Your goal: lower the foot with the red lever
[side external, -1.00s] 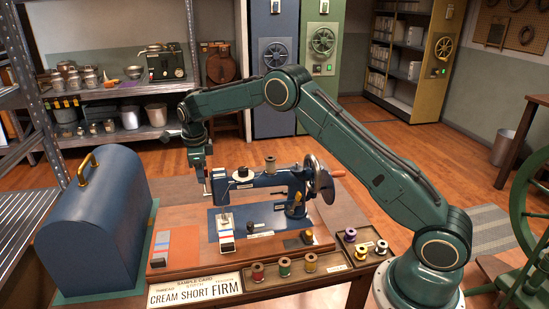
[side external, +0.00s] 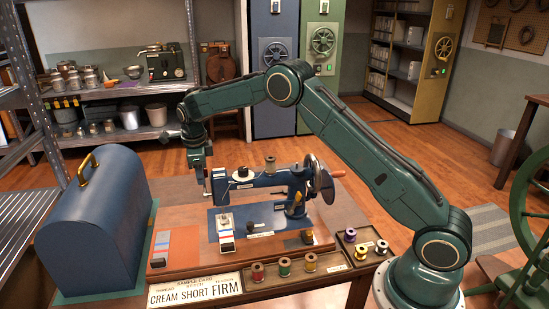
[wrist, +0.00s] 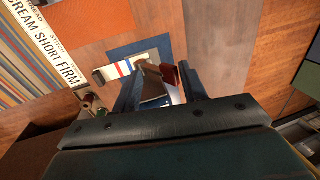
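The blue sewing machine (side external: 262,181) stands on the wooden work table, with its handwheel on the right. A striped cloth sample (side external: 226,243) lies at its needle end; the sample also shows in the wrist view (wrist: 138,66). My gripper (side external: 207,187) is at the machine's left end, pointing down beside the head. In the wrist view my two dark fingers (wrist: 160,90) stand apart, with a red part (wrist: 169,79), perhaps the red lever, and pale and dark surfaces between them. I cannot tell whether they touch it. The presser foot is not clear.
A blue domed cover (side external: 95,225) with a brass handle stands at the left. A sample card (side external: 195,293) reads cream, short, firm. A tray of thread spools (side external: 305,277) lies along the front edge. Another striped sample (side external: 172,243) lies left of the machine.

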